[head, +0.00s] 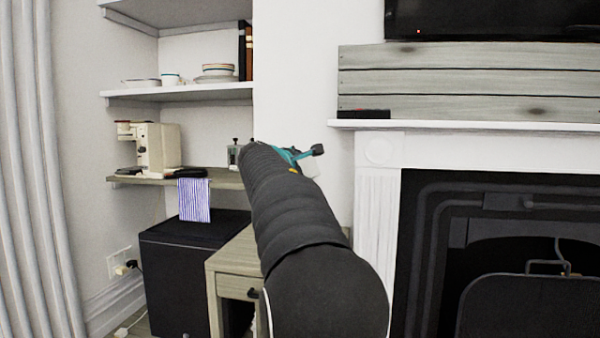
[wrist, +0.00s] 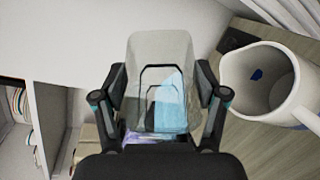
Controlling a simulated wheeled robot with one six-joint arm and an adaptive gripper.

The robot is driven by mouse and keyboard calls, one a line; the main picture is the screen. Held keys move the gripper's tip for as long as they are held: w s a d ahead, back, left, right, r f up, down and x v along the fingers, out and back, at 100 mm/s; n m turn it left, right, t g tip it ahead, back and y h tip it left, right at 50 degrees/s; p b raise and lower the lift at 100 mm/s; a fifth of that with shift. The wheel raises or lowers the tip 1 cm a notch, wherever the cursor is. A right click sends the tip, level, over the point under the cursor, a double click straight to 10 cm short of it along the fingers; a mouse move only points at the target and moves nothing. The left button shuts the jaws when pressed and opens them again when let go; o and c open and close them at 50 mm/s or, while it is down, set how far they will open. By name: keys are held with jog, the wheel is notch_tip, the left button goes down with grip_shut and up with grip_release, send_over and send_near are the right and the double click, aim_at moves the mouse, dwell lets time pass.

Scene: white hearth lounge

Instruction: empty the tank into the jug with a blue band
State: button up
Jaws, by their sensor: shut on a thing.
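My gripper (wrist: 160,88) is shut on the clear tank (wrist: 160,52), with one finger on each side of it. Pale blue water shows in the tank, mostly at its lower right in the wrist view. A white jug (wrist: 268,98) stands on the wooden top to the right of the tank, its open mouth facing the camera. A small dark blue spot shows inside it, and a sliver of blue shows on its outside near the lower right. The tank is apart from the jug's mouth in this view. In the head view my arm hides the jug and most of my gripper (head: 300,154).
A cream coffee machine (head: 158,147) stands on the lower alcove shelf (head: 228,180), with a striped cloth (head: 194,200) hanging from its edge. Dishes (head: 216,72) stand on the shelf above. A wooden desk (head: 232,262) and the fireplace surround (head: 378,205) flank my arm.

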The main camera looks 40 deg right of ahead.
jog(key=shift+s+d+r+m+t+h+b, duration=0.15)
jog(key=shift+m+b, duration=0.2)
jog(key=shift+b, duration=0.55)
jog(key=shift+s+a+m+t+h+b, duration=0.15)
jog(key=shift+m+b, duration=0.25)
jog(key=shift+b, duration=0.55)
jog(key=shift+s+d+r+m+t+b, duration=0.1)
jog(key=shift+m+t+b, duration=0.2)
jog(key=shift+b, duration=0.6)
jog(key=shift+m, duration=0.35)
jog(key=shift+s, duration=0.1)
jog(key=shift+s+r+m+t+h, duration=0.1)
jog(key=shift+s+m+t+h, duration=0.15)
jog(key=shift+m, duration=0.45)
jog(key=shift+s+m, duration=0.3)
jog(key=shift+s, duration=0.3)
dwell(0.3)
